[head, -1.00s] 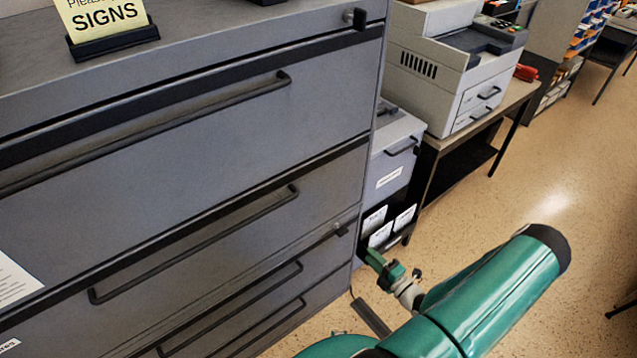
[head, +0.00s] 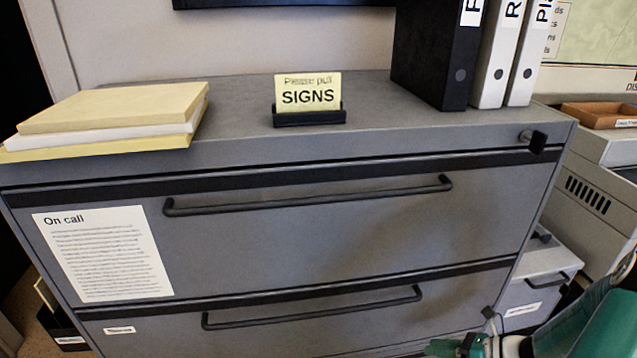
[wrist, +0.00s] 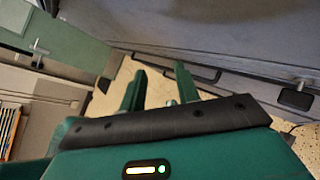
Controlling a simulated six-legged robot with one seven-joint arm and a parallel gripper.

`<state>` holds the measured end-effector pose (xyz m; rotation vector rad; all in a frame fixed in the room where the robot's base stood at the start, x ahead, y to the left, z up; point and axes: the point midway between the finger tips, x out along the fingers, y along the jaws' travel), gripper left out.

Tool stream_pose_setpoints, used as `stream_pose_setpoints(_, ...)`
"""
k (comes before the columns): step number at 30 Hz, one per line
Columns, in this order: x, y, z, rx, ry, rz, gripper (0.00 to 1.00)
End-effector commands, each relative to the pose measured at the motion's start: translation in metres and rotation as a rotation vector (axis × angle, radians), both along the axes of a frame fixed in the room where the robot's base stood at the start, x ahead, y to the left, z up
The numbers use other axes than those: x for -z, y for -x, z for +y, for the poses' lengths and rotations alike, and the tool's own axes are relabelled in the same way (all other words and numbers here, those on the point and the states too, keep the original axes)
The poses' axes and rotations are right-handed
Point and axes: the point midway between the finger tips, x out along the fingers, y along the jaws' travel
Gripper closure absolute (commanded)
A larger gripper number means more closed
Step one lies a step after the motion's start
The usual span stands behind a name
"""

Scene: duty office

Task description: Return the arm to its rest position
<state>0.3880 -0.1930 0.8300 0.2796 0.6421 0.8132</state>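My arm (head: 597,325) is green and shows at the lower right of the head view, in front of the cabinet's right end. My gripper (wrist: 160,70) shows in the wrist view with its two green fingers apart and nothing between them. In the head view only part of it is seen at the bottom edge, near the lower drawers. The wrist view shows speckled floor beyond the fingertips and the grey drawer front (wrist: 225,35) to the upper right.
The grey filing cabinet (head: 330,240) fills the head view. On top are stacked folders (head: 120,105), a SIGNS card (head: 308,92) and binders (head: 432,55). A printer (head: 592,190) and a small grey cabinet (head: 540,275) stand at right. Drawer handles (head: 310,195) stick out.

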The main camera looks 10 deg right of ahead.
Motion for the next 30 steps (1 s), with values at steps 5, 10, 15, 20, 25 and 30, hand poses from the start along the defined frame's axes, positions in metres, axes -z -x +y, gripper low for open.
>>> stream_pose_setpoints(5, -0.045, -0.002, 0.04, -0.309, 0.266, -0.111, 0.68)
stream_pose_setpoints(10, -0.083, 0.005, 0.074, -0.6, 0.498, -0.236, 0.68)
stream_pose_setpoints(15, -0.12, 0.015, 0.104, -0.887, 0.72, -0.376, 0.68)
stream_pose_setpoints(20, -0.153, 0.028, 0.129, -1.151, 0.919, -0.523, 0.68)
stream_pose_setpoints(25, -0.188, 0.044, 0.151, -1.419, 1.124, -0.688, 0.68)
stream_pose_setpoints(30, -0.221, 0.063, 0.17, -1.673, 1.328, -0.862, 0.68)
